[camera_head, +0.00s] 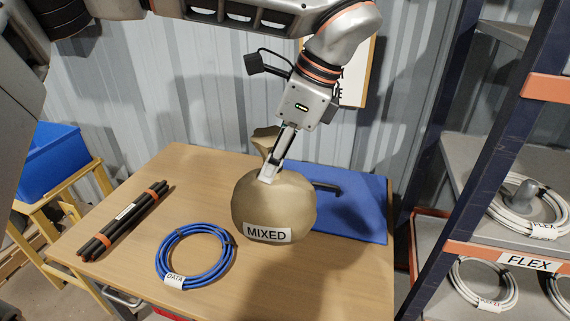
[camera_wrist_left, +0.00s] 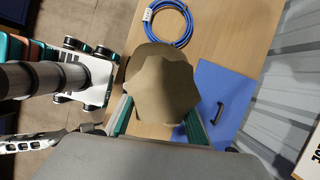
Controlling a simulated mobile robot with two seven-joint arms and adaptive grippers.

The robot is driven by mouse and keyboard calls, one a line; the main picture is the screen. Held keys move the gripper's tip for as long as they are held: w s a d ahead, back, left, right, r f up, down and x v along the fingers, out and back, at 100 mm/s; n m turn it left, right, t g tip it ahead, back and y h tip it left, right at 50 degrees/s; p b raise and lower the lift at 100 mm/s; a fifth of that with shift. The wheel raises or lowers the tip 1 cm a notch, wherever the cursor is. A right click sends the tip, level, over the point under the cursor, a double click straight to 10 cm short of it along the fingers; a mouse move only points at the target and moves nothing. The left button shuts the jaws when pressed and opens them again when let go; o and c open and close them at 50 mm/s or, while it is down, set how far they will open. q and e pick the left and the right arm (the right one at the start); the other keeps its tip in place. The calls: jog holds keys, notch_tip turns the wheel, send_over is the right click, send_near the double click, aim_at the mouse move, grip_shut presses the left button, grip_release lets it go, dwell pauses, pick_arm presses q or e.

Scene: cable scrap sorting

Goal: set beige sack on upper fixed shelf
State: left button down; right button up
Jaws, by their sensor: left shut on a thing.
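The beige sack (camera_head: 273,205) with a MIXED label hangs from my left gripper (camera_head: 270,172) in the head view. The gripper is shut on the sack's upper part. The sack appears above the wooden table, in front of the blue mat; the exact gap is hard to tell. In the left wrist view the sack (camera_wrist_left: 160,85) fills the middle, between the greenish fingers (camera_wrist_left: 155,122). At the right of the head view stands a shelf rack with an upper shelf (camera_head: 470,160), holding white cable coils (camera_head: 530,212). My right gripper is not clearly seen in either view.
On the table (camera_head: 190,165) lie a blue cable coil (camera_head: 195,254) labelled DATA, a bundle of black rods (camera_head: 123,222), and a black handle-like item on the blue mat (camera_head: 365,205). The rack's dark post (camera_head: 455,150) stands between table and shelves. A blue bin (camera_head: 50,160) is at the left.

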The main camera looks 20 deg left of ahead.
pick_arm(q)
jog(key=shift+a+r, duration=0.1)
jog(key=shift+r, duration=0.2)
jog(key=shift+a+f+n, duration=0.1)
jog(key=shift+a+n, duration=0.15)
jog(key=shift+n, duration=0.15)
jog(key=s+a+f+n+g+h, duration=0.1)
jog(key=a+f+n+g+h, duration=0.2)
jog(key=a+n, duration=0.6)
jog(key=shift+s+a+f+n+g, duration=0.35)
jog(key=shift+f+n, duration=0.6)
jog(key=shift+n, duration=0.85)
jog(key=shift+w+d, duration=0.1)
